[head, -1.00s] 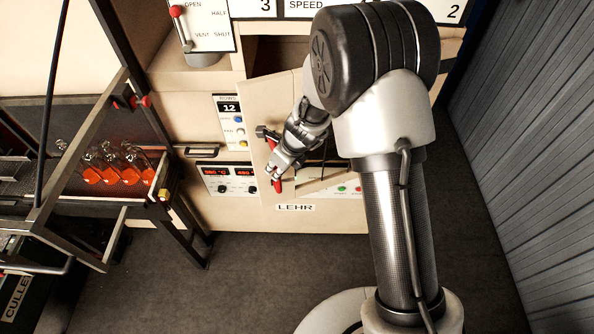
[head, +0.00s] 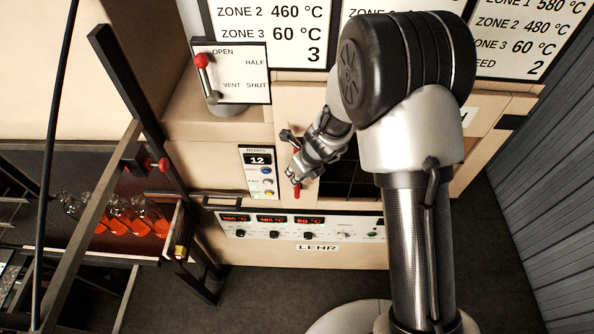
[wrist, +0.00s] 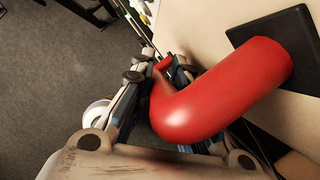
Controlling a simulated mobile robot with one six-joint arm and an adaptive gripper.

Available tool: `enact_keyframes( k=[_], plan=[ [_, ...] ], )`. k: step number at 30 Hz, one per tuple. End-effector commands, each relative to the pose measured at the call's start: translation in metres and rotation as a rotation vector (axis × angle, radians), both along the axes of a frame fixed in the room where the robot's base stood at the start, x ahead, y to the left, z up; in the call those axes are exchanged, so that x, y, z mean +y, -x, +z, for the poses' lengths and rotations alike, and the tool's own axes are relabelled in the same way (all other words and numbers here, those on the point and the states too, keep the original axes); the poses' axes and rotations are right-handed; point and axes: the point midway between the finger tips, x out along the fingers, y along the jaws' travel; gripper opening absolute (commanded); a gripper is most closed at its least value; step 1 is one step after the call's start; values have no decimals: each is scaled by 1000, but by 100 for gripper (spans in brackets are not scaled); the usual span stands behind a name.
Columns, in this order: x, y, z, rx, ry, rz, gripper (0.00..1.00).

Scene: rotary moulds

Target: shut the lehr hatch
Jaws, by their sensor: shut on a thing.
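The red handle (head: 297,190) of the lehr hatch shows just below my gripper (head: 295,176) in the head view. In the wrist view the handle (wrist: 225,90) is a thick bent red tube on a black plate, fixed to a beige panel (wrist: 210,25). My gripper (wrist: 170,75) is shut on the handle, a finger on either side. A dark opening with grid lines (head: 343,178) shows right of my gripper in the head view. My arm hides much of the hatch area, so how far the hatch stands open is unclear.
A control panel (head: 262,172) is left of my gripper, and a readout strip (head: 270,233) runs below it. A red-knobbed lever (head: 203,62) stands above left. A frame with several orange glass pieces (head: 130,218) is at left. A grey corrugated wall (head: 545,190) bounds the right.

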Motion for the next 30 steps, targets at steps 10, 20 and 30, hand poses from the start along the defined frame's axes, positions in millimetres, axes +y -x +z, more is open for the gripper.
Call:
enact_keyframes(
  k=[10, 20, 30],
  plan=[
    [0, -7, 4, -17, 1, -5, 19],
    [-1, -7, 4, -17, 0, -6, 25],
    [-11, 5, 42, -21, -1, -5, 25]
  ],
)
